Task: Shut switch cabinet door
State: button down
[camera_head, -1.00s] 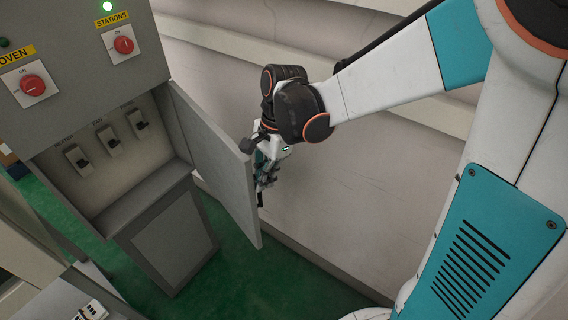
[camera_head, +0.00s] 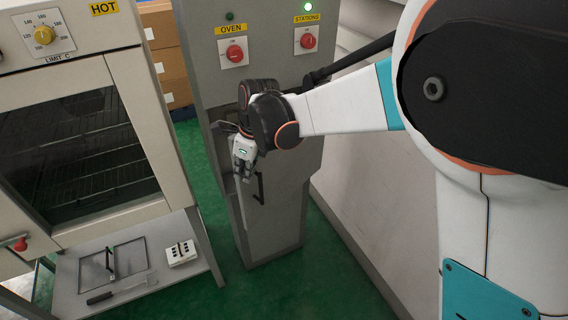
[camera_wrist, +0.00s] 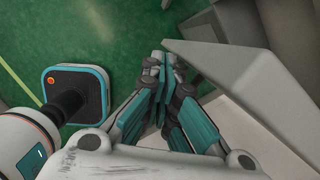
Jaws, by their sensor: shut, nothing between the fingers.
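The grey switch cabinet (camera_head: 262,85) stands in the middle of the head view. In the wrist view the shut fingers (camera_wrist: 158,68) are close to a grey panel edge (camera_wrist: 235,80), probably the door; contact cannot be told.
An oven (camera_head: 85,120) stands left of the cabinet. Below it a shelf (camera_head: 185,285) holds a flat tool and a small white block (camera_head: 181,253). Brown boxes (camera_head: 168,55) are behind. A pale wall (camera_head: 352,190) is at the right. Green floor is clear in front.

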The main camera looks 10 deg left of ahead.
jog(key=w+a, duration=0.7)
jog(key=a, duration=0.2)
jog(key=shift+a+p, duration=0.25)
jog(key=shift+p, duration=0.15)
